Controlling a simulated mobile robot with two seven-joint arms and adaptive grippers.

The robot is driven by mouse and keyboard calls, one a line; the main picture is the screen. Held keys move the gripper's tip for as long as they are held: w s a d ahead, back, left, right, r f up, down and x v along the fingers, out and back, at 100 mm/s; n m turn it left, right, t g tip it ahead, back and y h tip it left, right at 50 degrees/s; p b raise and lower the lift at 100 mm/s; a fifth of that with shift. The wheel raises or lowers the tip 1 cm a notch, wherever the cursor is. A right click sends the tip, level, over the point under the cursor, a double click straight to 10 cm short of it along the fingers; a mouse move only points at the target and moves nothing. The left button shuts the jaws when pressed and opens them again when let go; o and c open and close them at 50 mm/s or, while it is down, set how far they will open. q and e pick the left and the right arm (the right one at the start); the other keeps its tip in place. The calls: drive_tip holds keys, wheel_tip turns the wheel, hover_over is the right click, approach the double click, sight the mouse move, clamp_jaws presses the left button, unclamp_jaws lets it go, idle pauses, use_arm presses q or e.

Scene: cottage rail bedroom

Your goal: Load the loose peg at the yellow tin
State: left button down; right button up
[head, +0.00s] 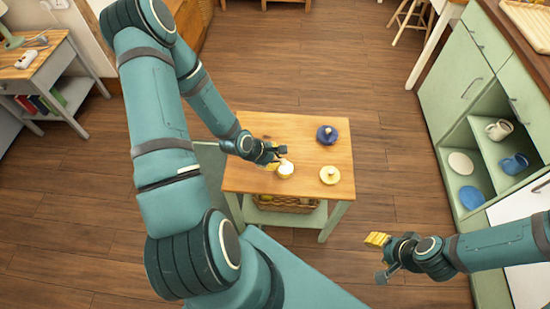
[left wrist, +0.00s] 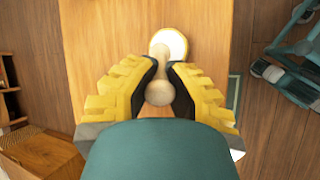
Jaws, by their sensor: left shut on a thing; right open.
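My left gripper (head: 278,162) is over the table's left part, its yellow-padded fingers shut on a pale wooden peg (left wrist: 160,92), seen between the fingertips in the left wrist view. A round cream-white tin (head: 285,171) is right at these fingertips; it also shows beyond the peg in the left wrist view (left wrist: 172,40). I cannot tell whether the peg touches it. The yellow tin (head: 330,176) stands to the right, with a small pale knob on top. A dark blue tin (head: 327,135) stands behind it. My right gripper (head: 380,254) is open and empty, off the table's front right.
The small wooden-topped table (head: 252,125) has a lower shelf with a basket (head: 285,203). Its middle is clear between the tins. A green cabinet (head: 450,85) with crockery stands at right; a desk (head: 35,65) with books stands at left. Wooden floor is open around.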

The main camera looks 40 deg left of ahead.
sight(279, 160)
use_arm(q)
drive_tip(key=shift+r+p, duration=1.1)
drive_tip(key=shift+r, duration=0.3)
drive_tip(key=shift+r+p, duration=0.95)
drive_tip(key=shift+r, duration=0.15)
drive_tip(key=shift+d, duration=0.1)
drive_tip(key=shift+w+d+m+g+h, duration=0.3)
drive_tip(key=shift+w+d+m+h, duration=0.15)
drive_tip(key=shift+m, duration=0.35)
drive_tip(key=w+d+r+m+g, duration=0.1)
drive_tip(key=d+r+m+g, duration=0.4)
drive_tip(key=m, duration=0.4)
drive_tip(key=w+d+r+m+g+h, duration=0.1)
drive_tip(key=d+r+m+g, duration=0.3)
drive_tip(key=r+m, duration=0.3)
drive_tip(key=shift+d+m+g, duration=0.4)
drive_tip(key=shift+d+m, duration=0.2)
drive_tip(key=shift+m, duration=0.6)
